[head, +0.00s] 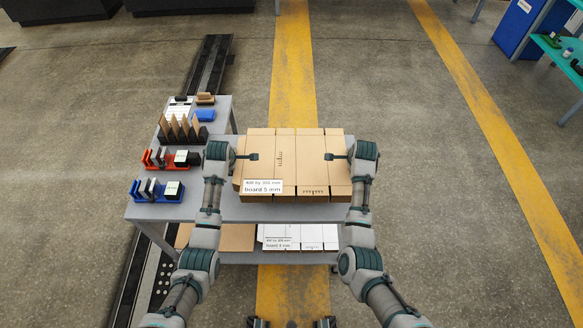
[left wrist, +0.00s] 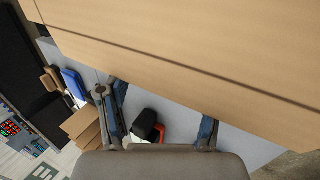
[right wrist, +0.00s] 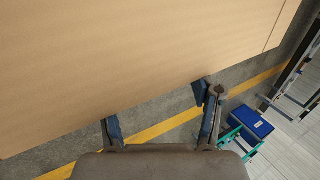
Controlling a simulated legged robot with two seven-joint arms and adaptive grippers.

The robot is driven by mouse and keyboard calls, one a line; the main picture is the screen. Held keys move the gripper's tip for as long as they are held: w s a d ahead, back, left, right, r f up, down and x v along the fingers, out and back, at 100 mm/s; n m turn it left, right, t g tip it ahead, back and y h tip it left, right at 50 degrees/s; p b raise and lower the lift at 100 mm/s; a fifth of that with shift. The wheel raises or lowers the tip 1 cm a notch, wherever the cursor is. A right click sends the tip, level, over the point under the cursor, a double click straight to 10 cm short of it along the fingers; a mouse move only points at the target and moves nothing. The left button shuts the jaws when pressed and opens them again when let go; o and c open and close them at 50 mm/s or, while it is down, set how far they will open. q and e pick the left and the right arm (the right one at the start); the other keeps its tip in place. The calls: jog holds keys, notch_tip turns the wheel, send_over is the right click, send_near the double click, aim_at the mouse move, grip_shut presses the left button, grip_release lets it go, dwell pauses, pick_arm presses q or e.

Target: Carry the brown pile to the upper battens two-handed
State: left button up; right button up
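The brown pile (head: 297,165) is a stack of flat cardboard with a label reading "board 5 mm", over the upper top of a grey cart. I cannot tell whether it rests there or hangs just above. My left gripper (head: 253,156) is at its left side and my right gripper (head: 338,156) at its right side, each with a dark fingertip over the cardboard. In the left wrist view, the fingers (left wrist: 162,105) stand wide apart at the pile's edge; the right wrist fingers (right wrist: 158,110) are also spread. The upper battens are not distinguishable.
The cart's upper top (head: 225,210) holds orange and blue racks (head: 157,190) and small brown pieces at left. A white pile (head: 300,236) and a brown sheet (head: 223,237) lie on the lower shelf. A teal bench (head: 560,55) stands far right. Floor right of the cart is clear.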

pick_arm(q)
jog(key=o, duration=0.5)
jog(key=a, duration=0.2)
jog(key=shift+a+r, duration=0.15)
jog(key=shift+a, duration=0.15)
pick_arm(e)
jog(key=shift+d+r, duration=0.15)
jog(key=shift+d, duration=1.1)
pick_arm(q)
jog(key=shift+a, duration=0.1)
pick_arm(e)
jog(key=o, duration=0.5)
jog(key=shift+d, duration=0.1)
jog(key=shift+s+r, duration=0.1)
jog(key=shift+r, duration=0.1)
pick_arm(q)
jog(key=v, duration=1.1)
jog(key=shift+s+r, duration=0.15)
jog(key=shift+r, duration=0.15)
pick_arm(e)
jog(key=v, duration=1.1)
jog(key=shift+s+r, duration=0.1)
jog(key=shift+r, duration=0.05)
pick_arm(q)
jog(key=shift+s, duration=0.1)
